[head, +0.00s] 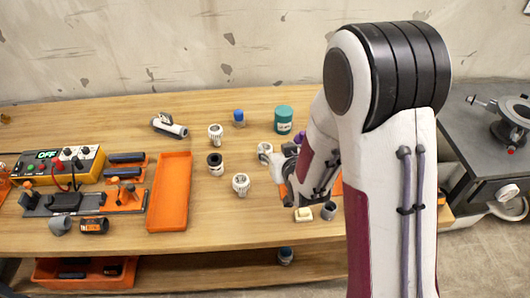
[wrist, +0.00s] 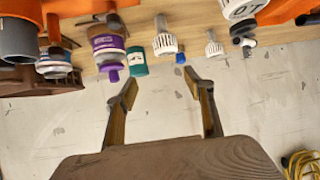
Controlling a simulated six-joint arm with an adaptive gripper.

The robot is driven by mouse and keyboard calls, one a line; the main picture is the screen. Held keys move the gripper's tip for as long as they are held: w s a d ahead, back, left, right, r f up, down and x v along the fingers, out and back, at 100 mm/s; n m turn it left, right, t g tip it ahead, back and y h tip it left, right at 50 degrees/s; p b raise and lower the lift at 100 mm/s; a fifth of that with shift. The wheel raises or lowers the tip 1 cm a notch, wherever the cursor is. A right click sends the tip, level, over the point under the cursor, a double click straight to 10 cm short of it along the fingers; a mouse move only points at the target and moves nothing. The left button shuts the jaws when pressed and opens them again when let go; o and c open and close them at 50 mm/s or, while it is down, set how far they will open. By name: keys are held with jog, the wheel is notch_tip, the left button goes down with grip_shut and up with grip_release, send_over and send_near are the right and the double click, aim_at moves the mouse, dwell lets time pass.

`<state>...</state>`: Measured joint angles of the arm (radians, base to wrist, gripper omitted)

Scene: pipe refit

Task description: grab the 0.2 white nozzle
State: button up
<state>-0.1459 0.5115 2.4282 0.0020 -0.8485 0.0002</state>
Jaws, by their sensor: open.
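Several white ribbed nozzles stand on the wooden table. In the head view one is at the back (head: 216,132), one nearer the front (head: 241,183), one has a dark top (head: 215,162), and one (head: 265,150) is beside my gripper (head: 286,178). No 0.2 mark is legible, so I cannot tell which is the 0.2 nozzle. The wrist view shows white nozzles at the top centre (wrist: 165,42), farther right (wrist: 213,46) and large at the top edge with partly cut-off marking (wrist: 241,9). My gripper (wrist: 161,79) is open, with nothing between its fingers.
A teal jar (head: 284,119) and a blue-capped item (head: 239,118) stand behind the nozzles. An empty orange tray (head: 169,192) and a yellow power box (head: 58,165) are left. A pale block (head: 304,214) and a grey cup (head: 328,210) stand near the front edge.

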aim_at(268, 152)
jog(key=shift+t+y, duration=0.3)
jog(key=shift+t, duration=0.2)
jog(key=f, duration=0.1)
jog(key=a+f, duration=0.1)
jog(key=f, duration=0.2)
jog(key=shift+w+a+f, duration=0.2)
jog(key=shift+w+f, duration=0.05)
jog(key=shift+a+f+t, duration=0.3)
jog(key=shift+f, duration=0.6)
jog(key=shift+x, duration=1.3)
jog(key=shift+f+x, duration=0.15)
jog(key=shift+x, duration=1.15)
jog(key=shift+f+x, duration=0.15)
jog(key=shift+x, duration=1.15)
jog(key=shift+s+d, duration=0.1)
jog(key=shift+d, duration=0.05)
jog(key=c, duration=1.1)
